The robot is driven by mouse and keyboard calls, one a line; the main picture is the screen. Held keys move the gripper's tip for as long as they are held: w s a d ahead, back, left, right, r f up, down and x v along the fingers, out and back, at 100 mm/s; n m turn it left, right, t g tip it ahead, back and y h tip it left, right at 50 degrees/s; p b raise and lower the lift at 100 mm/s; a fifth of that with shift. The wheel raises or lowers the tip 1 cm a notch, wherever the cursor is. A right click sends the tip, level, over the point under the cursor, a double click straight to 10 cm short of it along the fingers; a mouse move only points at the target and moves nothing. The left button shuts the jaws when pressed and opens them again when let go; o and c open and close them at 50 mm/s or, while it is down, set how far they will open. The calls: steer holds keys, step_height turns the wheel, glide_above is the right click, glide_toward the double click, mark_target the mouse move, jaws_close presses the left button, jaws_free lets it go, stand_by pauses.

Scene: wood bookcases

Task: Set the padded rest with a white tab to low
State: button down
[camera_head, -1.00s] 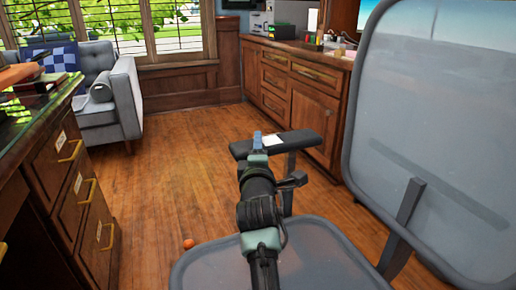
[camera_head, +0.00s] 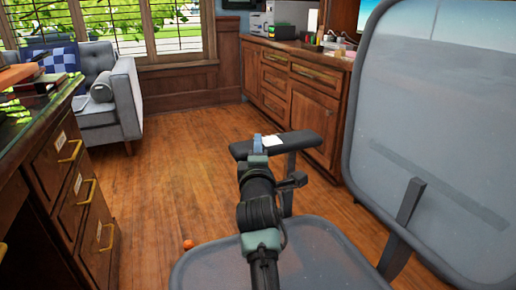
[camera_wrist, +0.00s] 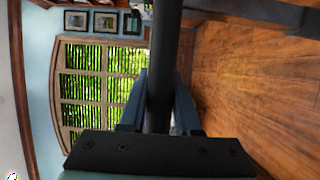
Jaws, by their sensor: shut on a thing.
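The padded rest (camera_head: 300,146) is a dark armrest of the grey office chair, with a white tab (camera_head: 273,141) on its top. It stands level on its post (camera_head: 291,165), above the far side of the chair seat. The rest's underside is largely hidden by my arm in the head view.
The chair seat (camera_head: 315,262) lies below my arm, and the tall chair back (camera_head: 440,110) fills the right. A wooden desk (camera_head: 60,180) stands at left, a grey armchair (camera_head: 110,115) behind it. Open wood floor (camera_head: 175,190) lies between. A small orange ball (camera_head: 188,244) is near the seat.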

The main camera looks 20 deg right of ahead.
stand_by(0.5)
step_height(320, 180, down, 7)
steer(key=b, duration=0.1)
steer(key=shift+r+b, duration=0.2)
steer(key=shift+b, duration=0.1)
steer(key=c, duration=0.7)
jaws_free()
steer(key=shift+f, duration=0.1)
steer(key=shift+o, duration=0.4)
steer(key=shift+s+r, duration=0.1)
steer(key=shift+r, duration=0.1)
steer(key=p+v, duration=0.7)
steer(key=v, duration=0.5)
steer(key=shift+s, duration=0.4)
